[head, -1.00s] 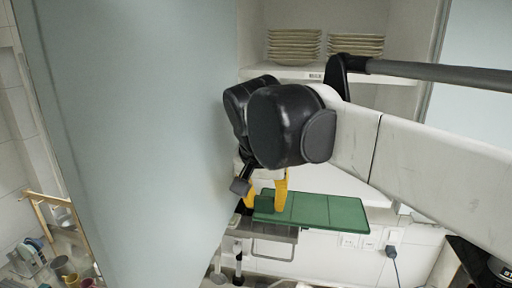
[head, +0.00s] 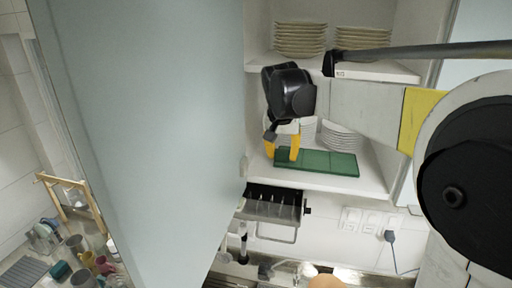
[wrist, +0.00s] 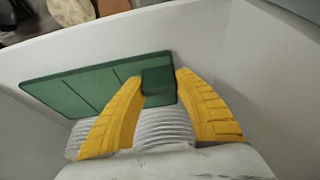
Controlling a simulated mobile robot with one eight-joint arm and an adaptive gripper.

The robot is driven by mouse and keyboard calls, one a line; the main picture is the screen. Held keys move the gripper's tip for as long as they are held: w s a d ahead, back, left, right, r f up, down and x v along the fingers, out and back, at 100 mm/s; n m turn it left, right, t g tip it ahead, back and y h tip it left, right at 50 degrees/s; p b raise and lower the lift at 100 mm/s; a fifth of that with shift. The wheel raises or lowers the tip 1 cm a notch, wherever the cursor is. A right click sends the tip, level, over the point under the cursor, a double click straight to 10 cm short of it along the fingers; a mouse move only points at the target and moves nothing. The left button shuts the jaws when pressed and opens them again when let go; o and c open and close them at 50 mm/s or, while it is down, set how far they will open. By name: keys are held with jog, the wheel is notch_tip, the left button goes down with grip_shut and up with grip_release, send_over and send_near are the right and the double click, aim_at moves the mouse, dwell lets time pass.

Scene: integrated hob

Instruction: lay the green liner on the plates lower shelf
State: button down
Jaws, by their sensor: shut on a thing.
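The green liner (head: 328,163) is a flat, dark green panel with crosswise lines. My gripper (head: 282,152) has yellow fingers and is shut on the liner's left end in the head view. The liner is at the front of the lower shelf (head: 374,178) of the open cupboard, in front of white plates (head: 342,136). I cannot tell whether it touches the shelf. In the wrist view the liner (wrist: 95,84) reaches leftward from between my yellow fingers (wrist: 158,88), with stacked plates (wrist: 163,127) below them in the picture.
A large pale blue door (head: 150,130) stands open to the left. Two plate stacks (head: 300,39) sit on the upper shelf (head: 385,72). A dish rack or drawer (head: 272,205) hangs below the cupboard. Sockets (head: 362,219) are on the wall beneath.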

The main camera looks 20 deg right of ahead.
jog(key=shift+f, duration=0.1)
jog(key=shift+s+a+f, duration=0.1)
jog(key=shift+s, duration=0.2)
jog(key=c, duration=1)
grip_release()
jog(key=shift+w+f, duration=0.1)
jog(key=shift+w, duration=0.05)
jog(key=shift+o, duration=0.2)
